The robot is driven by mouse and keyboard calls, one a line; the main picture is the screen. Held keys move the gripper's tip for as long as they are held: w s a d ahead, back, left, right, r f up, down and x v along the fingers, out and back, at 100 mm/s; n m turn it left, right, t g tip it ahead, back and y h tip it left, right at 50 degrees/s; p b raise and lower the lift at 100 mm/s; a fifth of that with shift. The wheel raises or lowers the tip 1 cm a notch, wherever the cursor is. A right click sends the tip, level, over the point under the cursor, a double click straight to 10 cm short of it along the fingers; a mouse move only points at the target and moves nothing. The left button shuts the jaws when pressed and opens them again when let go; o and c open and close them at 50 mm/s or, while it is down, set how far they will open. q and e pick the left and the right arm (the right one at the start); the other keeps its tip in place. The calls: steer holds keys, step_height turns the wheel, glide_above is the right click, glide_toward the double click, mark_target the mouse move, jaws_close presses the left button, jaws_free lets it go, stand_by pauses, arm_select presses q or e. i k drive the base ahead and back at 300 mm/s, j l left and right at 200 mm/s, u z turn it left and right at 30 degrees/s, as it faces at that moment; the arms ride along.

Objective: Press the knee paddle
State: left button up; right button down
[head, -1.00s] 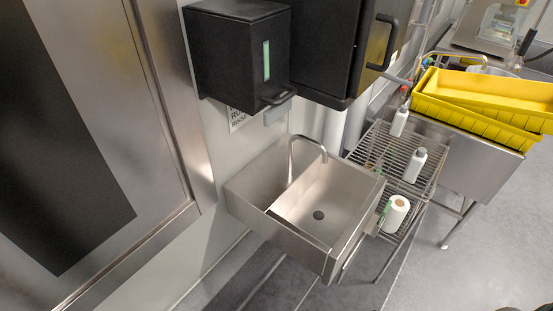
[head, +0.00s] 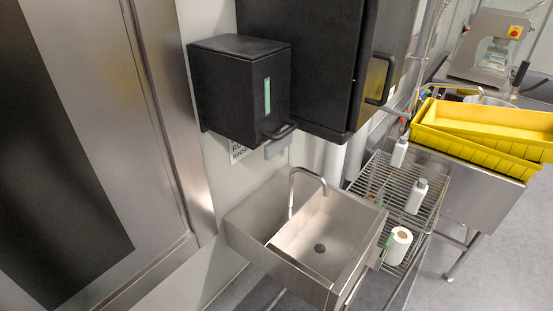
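A stainless steel hand-wash sink (head: 300,240) with a curved spout (head: 306,174) is fixed to the wall in the lower middle of the head view. Its basin is empty, with a dark drain at the bottom. The front panel of the sink is seen steeply from above, and I cannot make out a knee paddle on it. Neither of my grippers is in view.
A black dispenser (head: 238,90) and a black cabinet (head: 300,60) hang above the sink. To the right, a wire rack (head: 376,192) holds bottles (head: 416,196) and a paper roll (head: 398,246). Yellow crates (head: 480,130) lie beyond. Grey floor (head: 500,265) is clear at the lower right.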

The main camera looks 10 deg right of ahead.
mark_target(355, 289)
steer(key=l+z, duration=0.35)
steer(key=l, duration=0.15)
steer(key=l+z, duration=0.35)
steer(key=l, duration=0.2)
steer(key=i+l+u, duration=0.2)
steer(key=l+u, duration=0.25)
steer(key=l, duration=1.2)
steer(key=l+u, duration=0.5)
steer(key=l, duration=1.15)
steer(key=k, duration=0.05)
